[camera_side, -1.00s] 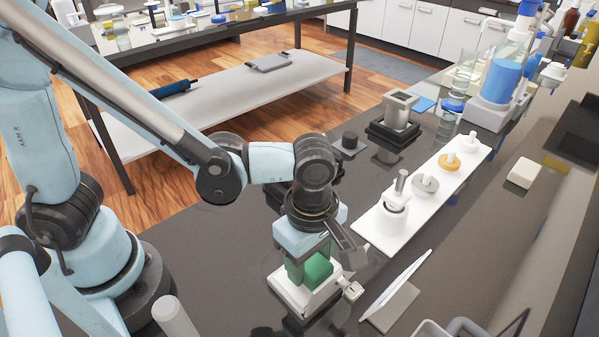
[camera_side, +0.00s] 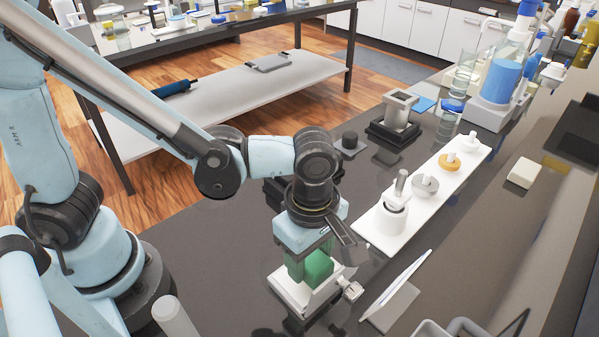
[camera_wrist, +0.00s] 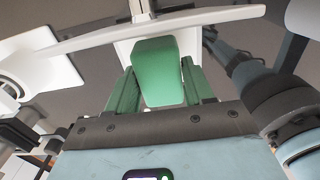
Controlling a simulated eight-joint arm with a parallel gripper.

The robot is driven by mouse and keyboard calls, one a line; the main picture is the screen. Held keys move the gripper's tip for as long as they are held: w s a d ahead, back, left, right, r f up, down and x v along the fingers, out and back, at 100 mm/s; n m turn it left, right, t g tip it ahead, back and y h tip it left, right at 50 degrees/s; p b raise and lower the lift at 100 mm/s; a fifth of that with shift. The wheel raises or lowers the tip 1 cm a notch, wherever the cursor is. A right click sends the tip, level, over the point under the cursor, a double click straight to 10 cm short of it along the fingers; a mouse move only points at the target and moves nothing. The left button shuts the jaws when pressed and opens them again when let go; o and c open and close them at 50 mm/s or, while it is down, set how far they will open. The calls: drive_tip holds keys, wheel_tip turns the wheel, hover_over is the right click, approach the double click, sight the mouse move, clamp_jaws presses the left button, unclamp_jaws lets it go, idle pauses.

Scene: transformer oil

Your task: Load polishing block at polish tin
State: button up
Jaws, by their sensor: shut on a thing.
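A green block (camera_side: 319,266), which I take to be the polishing block, is between the fingers of my gripper (camera_side: 307,266). In the wrist view the block (camera_wrist: 160,70) fills the space between the two green fingers (camera_wrist: 161,95). My gripper is shut on it and points down over a white stand (camera_side: 290,293) with a small metal knob at its right. I cannot tell whether the block's underside touches the stand. No container is clearly recognisable as the polish tin. Round pieces sit on a white strip to the right, among them an orange-yellow one (camera_side: 449,162).
The white strip (camera_side: 377,238) also carries a white cup with a metal post (camera_side: 397,196). A tilted plate on a grey holder (camera_side: 393,303) stands close right of the stand. A black-based metal block (camera_side: 396,120) and glassware are farther back. Dark bench between is partly clear.

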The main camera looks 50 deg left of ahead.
drive_tip(key=shift+r, duration=2.9)
drive_tip(key=w+a+r+m, duration=0.4)
drive_tip(key=a+m, duration=0.5)
drive_tip(key=w+a+r+m, duration=0.4)
drive_tip(key=a+m, duration=0.5)
drive_tip(key=a, duration=0.1)
